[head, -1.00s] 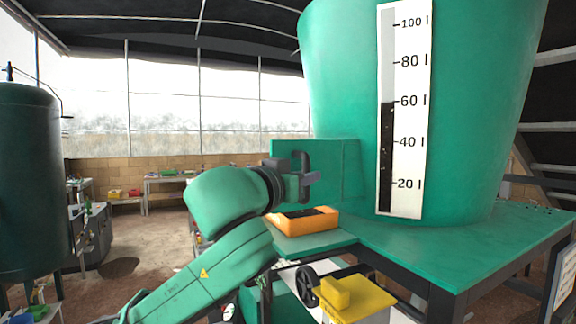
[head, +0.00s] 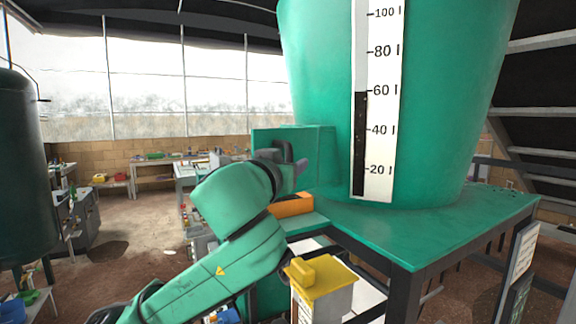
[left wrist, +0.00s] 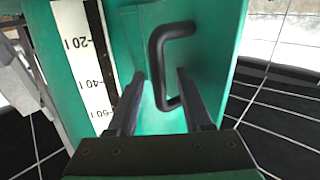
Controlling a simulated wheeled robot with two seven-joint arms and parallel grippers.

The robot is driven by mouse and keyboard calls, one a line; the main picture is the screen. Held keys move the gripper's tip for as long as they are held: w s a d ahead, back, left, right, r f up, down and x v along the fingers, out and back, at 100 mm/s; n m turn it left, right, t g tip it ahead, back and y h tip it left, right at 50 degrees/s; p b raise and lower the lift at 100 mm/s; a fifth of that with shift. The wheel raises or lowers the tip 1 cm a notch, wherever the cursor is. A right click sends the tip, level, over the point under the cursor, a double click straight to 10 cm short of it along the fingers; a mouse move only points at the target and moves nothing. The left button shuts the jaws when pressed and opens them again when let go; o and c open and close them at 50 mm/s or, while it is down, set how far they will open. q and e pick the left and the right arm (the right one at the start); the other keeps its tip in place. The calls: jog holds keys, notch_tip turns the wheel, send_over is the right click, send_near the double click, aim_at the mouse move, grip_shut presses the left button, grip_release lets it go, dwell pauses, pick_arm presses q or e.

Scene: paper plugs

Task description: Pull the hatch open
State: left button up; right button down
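The hatch (head: 318,150) is a green boxy panel low on the left side of the large green tank (head: 440,100). In the left wrist view the flat hatch face (left wrist: 210,50) carries a dark bent bar handle (left wrist: 156,65). My left gripper (left wrist: 160,74) is open, with one finger on each side of the handle's lower part; I cannot tell whether either finger touches it. In the head view the left gripper (head: 300,168) is close in front of the hatch, and the wrist partly hides the handle. My right gripper is in neither view.
A white level scale (head: 378,100) runs up the tank. An orange box (head: 291,206) sits on the green table (head: 440,225) below the hatch. A yellow-topped box (head: 320,278) stands in front. A dark tank (head: 20,170) is at far left, with open floor between.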

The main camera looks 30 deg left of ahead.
pick_arm(q)
jog(key=shift+w+f, duration=0.15)
pick_arm(e)
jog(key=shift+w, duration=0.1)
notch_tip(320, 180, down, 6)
jog(key=b, duration=0.6)
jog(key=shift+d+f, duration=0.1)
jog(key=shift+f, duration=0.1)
pick_arm(q)
jog(key=v, duration=1.4)
jog(key=shift+s+b, duration=0.3)
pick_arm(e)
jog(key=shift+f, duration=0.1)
pick_arm(q)
jog(key=shift+d, duration=0.2)
